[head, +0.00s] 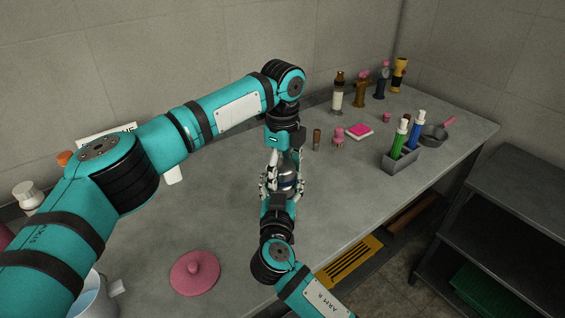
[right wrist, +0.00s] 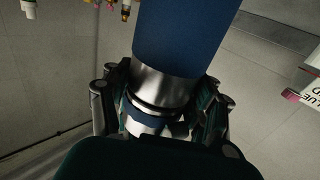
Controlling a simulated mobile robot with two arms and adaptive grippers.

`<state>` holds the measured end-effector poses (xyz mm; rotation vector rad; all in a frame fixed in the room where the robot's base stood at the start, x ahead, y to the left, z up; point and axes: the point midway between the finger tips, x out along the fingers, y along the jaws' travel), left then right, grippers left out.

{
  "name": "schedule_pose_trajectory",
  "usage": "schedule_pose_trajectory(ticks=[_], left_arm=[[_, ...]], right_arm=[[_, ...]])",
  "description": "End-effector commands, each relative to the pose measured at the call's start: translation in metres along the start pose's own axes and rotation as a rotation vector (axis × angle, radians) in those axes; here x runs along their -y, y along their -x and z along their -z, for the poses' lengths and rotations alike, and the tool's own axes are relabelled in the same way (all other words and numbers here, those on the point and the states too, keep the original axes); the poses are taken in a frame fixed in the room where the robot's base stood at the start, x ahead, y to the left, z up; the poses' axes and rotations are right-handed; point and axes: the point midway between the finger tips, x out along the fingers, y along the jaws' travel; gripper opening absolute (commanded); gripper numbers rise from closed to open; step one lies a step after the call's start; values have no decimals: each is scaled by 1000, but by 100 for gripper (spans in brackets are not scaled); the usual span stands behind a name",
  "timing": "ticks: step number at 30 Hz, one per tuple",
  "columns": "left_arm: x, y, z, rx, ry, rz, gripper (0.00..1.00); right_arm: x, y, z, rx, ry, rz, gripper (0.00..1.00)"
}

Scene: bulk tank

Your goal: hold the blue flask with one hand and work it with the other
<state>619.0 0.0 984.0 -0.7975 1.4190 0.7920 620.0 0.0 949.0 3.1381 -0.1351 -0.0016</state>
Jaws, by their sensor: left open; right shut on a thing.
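The blue flask (head: 287,181) stands between my two grippers over the middle of the table in the head view, partly hidden by fingers. In the right wrist view its broad blue body (right wrist: 185,40) fills the top middle, with a shiny metal band below it. My right gripper (head: 281,188) comes from the front and is shut on the flask; its fingers show on both sides of the metal part in the right wrist view (right wrist: 160,108). My left gripper (head: 284,162) points down from above, open, at the flask's upper end. Whether it touches the flask is hard to tell.
A pink lid (head: 195,272) lies at the front left. A dark shelf (head: 500,215) is beyond the table's right edge.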

Motion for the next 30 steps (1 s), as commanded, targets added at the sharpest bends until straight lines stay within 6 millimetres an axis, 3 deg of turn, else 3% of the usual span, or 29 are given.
schedule_pose_trajectory(ticks=[5,16,20,30], left_arm=[[0,0,0,0,1,0,66],[0,0,0,0,1,0,19],[0,0,0,-1,39,0,18],[0,0,0,-1,549,-1,18]], right_arm=[[0,0,-1,1,1,0,0],[0,0,-1,1,1,0,0],[0,0,-1,1,1,0,0],[0,0,-1,1,1,0,0]])
